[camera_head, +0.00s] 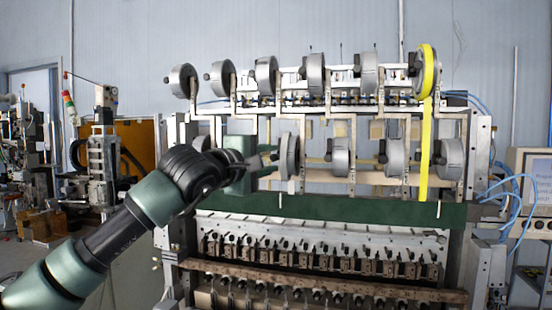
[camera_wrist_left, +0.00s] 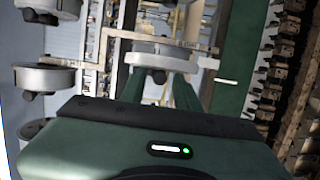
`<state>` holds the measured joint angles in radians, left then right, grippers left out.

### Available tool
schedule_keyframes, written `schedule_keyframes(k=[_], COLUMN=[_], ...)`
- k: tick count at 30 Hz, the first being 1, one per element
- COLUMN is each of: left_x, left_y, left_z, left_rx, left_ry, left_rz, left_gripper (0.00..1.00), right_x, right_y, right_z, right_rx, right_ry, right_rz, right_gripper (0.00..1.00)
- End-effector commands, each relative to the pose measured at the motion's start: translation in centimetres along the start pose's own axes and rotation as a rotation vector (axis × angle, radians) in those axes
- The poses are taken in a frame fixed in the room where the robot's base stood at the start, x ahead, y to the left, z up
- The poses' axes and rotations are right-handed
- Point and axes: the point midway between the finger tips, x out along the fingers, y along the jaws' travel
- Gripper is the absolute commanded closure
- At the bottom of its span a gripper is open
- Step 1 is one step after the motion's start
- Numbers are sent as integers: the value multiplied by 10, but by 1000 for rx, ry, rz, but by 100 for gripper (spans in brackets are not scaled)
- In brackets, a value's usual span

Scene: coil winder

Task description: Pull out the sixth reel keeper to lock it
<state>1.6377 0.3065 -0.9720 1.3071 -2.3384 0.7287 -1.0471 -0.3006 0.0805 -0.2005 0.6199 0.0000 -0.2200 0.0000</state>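The keepers are small black knobs at the hubs of the grey reels on the winder, in an upper and a lower row. My left gripper (camera_head: 266,160) is at a lower-row reel (camera_head: 289,157), left of the middle of the machine. In the left wrist view, the two green fingers of this gripper (camera_wrist_left: 159,92) are spread apart. A black keeper (camera_wrist_left: 159,75) shows in the gap between them, in front of the reel (camera_wrist_left: 160,58). I see no clear contact between fingers and keeper. I cannot tell which keeper counts as the sixth. My right gripper is not in view.
Lower-row reels (camera_head: 340,157) stand close to the right of my left gripper. Upper-row reels (camera_head: 265,76) hang above it on metal brackets. A yellow band (camera_head: 425,150) runs down from the rightmost upper reel. A green panel (camera_head: 340,207) crosses below.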

Motion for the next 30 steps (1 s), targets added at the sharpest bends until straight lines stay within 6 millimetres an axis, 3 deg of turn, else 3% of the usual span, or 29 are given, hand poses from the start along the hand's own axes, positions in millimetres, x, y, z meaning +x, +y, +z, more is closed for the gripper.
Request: schedule_keyframes(k=[11, 30], left_x=[-5, -57], left_y=[-1, -2], left_z=[-2, -3], left_rx=[1, 1], left_ry=[3, 3], left_rz=[2, 3], left_gripper=[68, 68], right_x=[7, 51], right_y=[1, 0], right_z=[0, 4], right_rx=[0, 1], right_ry=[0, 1], right_rz=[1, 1], right_gripper=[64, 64])
